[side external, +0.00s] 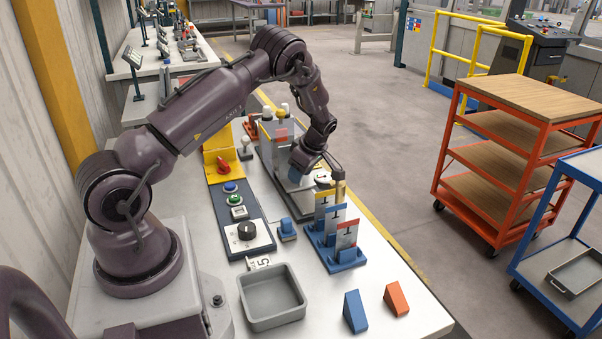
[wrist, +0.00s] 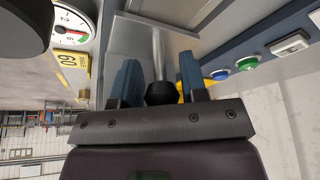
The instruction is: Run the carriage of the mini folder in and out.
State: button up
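The mini folder (side external: 262,153) stands at the back of the white bench, on a dark base plate, partly hidden by my arm. My gripper (side external: 295,172) is down at its front part. In the wrist view the two blue fingers of my gripper (wrist: 160,78) stand apart, one on each side of a metal rod (wrist: 157,55) with a black knob (wrist: 161,93). The knob nearly fills the space between them; a thin gap seems to show at its right. I cannot tell whether the fingers press on it. The carriage is not clearly visible.
A round gauge (wrist: 72,25) is close to the left of my gripper. A blue rack (side external: 334,250) with upright cards, a grey bin (side external: 271,296) and two wedges stand at the front.

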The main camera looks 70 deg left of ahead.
jog(key=v, duration=1.3)
jog(key=shift+o, duration=1.2)
jog(key=shift+w+d+r, duration=0.15)
jog(key=shift+d, duration=0.05)
jog(key=s+a+f+m+t, duration=0.1)
jog(key=f+m, duration=0.1)
jog(key=f, duration=0.2)
jog(key=s+a+f+m, duration=0.1)
jog(key=a+f+m, duration=0.1)
jog(key=f, duration=0.2)
jog(key=s+a+f+m+t, duration=0.1)
jog(key=f+m, duration=0.2)
jog(key=f, duration=0.1)
jog(key=shift+s+a+f+t+y, duration=0.2)
jog(key=shift+f+t+y, duration=0.1)
jog(key=shift+y, duration=0.1)
